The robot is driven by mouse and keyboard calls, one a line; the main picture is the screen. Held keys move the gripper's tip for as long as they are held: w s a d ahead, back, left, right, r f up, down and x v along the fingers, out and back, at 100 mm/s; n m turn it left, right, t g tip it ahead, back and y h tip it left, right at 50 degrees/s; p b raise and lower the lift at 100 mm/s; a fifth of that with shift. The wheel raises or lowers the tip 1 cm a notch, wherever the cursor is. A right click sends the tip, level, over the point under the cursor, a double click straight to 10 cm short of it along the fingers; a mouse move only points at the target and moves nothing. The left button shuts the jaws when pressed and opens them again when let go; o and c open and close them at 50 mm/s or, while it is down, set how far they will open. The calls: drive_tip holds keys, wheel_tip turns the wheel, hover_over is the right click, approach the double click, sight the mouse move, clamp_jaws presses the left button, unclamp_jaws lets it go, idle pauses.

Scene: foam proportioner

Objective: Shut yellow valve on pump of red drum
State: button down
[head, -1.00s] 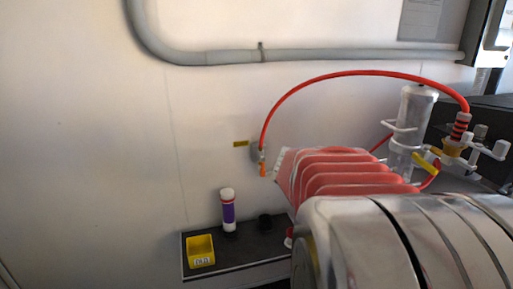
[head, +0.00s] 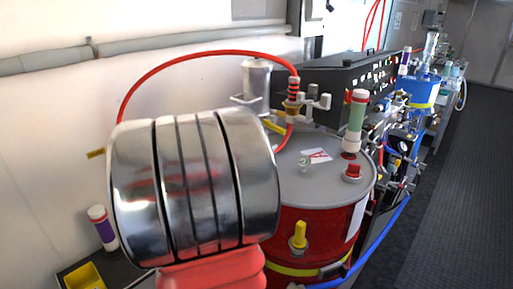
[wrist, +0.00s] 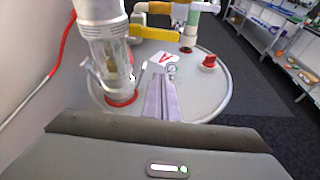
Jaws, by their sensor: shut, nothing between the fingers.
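The red drum (head: 318,225) stands in the middle of the head view, with a grey lid (head: 335,185). Its pump (head: 256,88) is a pale upright cylinder at the lid's back left; it also shows in the wrist view (wrist: 108,60). The yellow valve handle (head: 273,127) sits by the pump's foot of the red hose in the head view. In the wrist view a yellow bar (wrist: 155,33) lies beyond and right of the pump. My gripper (wrist: 159,78) is shut and empty above the lid, apart from the yellow bar. My arm hides it in the head view.
A red hose (head: 190,57) arches from the pump fittings to the left. A red cap (head: 352,173) and green-white cylinder (head: 356,120) stand on the lid's right. A yellow tap (head: 299,236) is on the drum's front. A blue drum (head: 418,90) stands behind. Dark floor (head: 460,190) is clear at right.

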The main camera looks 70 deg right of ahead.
sight(274, 127)
drive_tip(key=s+d+r, duration=0.1)
drive_tip(key=s+d, duration=0.2)
drive_tip(key=d, duration=0.4)
drive_tip(key=shift+s, duration=0.15)
idle(0.3)
drive_tip(key=shift+d+r, duration=0.1)
